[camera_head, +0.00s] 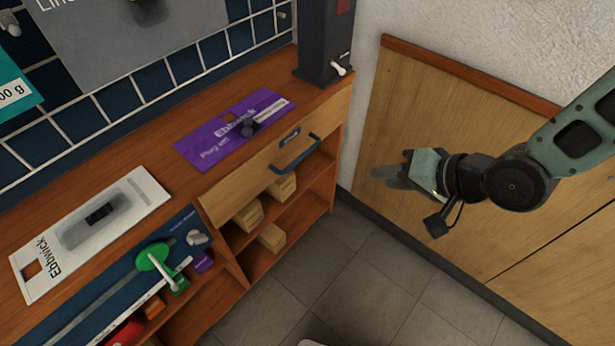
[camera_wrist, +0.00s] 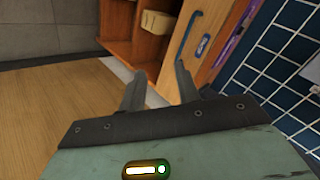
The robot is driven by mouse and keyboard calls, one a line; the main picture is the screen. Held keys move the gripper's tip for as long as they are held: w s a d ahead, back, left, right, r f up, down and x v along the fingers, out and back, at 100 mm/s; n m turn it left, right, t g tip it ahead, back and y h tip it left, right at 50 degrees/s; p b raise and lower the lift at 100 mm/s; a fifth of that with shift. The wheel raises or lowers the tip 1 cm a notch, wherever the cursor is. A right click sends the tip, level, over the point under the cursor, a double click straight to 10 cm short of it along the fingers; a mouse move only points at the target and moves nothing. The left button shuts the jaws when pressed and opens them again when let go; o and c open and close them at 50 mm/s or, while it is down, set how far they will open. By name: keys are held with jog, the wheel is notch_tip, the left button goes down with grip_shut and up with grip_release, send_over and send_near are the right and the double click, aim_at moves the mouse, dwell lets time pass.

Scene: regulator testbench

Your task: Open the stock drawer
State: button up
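The stock drawer (camera_head: 262,168) is a wooden front under the bench top, with a dark blue bar handle (camera_head: 296,153) and a small label plate above it. Its front looks flush with the bench, so it appears shut. In the wrist view the drawer front (camera_wrist: 191,64) and its blue handle (camera_wrist: 187,31) show beyond the fingertips. My gripper (camera_head: 388,178) is in the air to the right of the bench, apart from the handle. In the wrist view its two fingers (camera_wrist: 158,77) stand apart with nothing between them.
Open shelves below the drawer hold several small cardboard boxes (camera_head: 248,215). A dark grey device (camera_head: 325,45) stands at the bench's right end. A purple Ebbwick card (camera_head: 225,135) lies on top. A wood-panelled wall (camera_head: 440,130) is behind my arm. The tiled floor (camera_head: 350,285) in front looks clear.

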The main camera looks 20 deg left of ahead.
notch_tip(320, 180, down, 7)
jog(key=w+a+m+t+y+b, duration=0.1)
jog(key=a+m+y+b, duration=0.2)
jog(key=m+y+b, duration=0.1)
jog(key=w+a+f+m+b, duration=0.1)
jog(key=w+a, duration=0.2)
jog(key=a, duration=0.4)
jog(key=w+a+f+t+y+b, duration=0.1)
jog(key=w+a+f+b, duration=0.1)
jog(key=a, duration=0.6)
jog(key=shift+w+a+m, duration=0.25)
jog(key=shift+w+m, duration=0.15)
jog(key=shift+w, duration=0.5)
grip_shut()
